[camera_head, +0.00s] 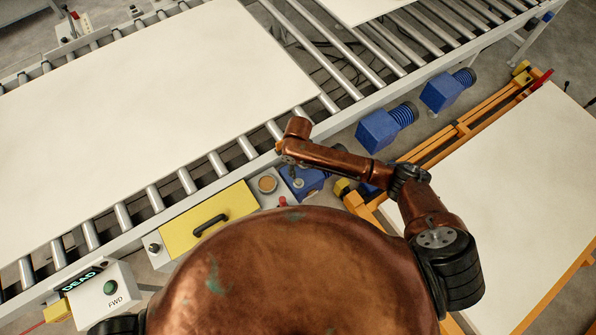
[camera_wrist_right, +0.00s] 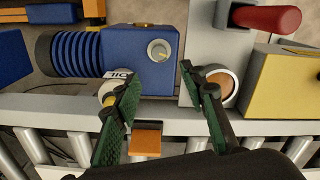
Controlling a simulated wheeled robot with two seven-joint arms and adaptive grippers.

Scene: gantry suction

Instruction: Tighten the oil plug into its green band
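A small round pale cap with a mark across it, which looks like the oil plug (camera_wrist_right: 158,51), sits on the blue gearbox housing (camera_wrist_right: 138,42). In the head view the plug (camera_head: 298,183) shows on the blue housing just below my right wrist. I cannot make out a green band around it. My right gripper (camera_wrist_right: 161,72) is open, with green-padded fingers apart and nothing between the tips. The tips are near the plug's side of the housing; contact is not visible. The left finger partly hides a round pale fitting (camera_wrist_right: 108,94). My left gripper is not in view.
Beside the housing are a round amber window (camera_head: 267,184), a red handle (camera_wrist_right: 266,19) and a yellow cover (camera_head: 208,220) with a black handle. The roller conveyor (camera_head: 185,178) carries a large white panel (camera_head: 150,100). Other blue motors (camera_head: 385,127) stand to the right.

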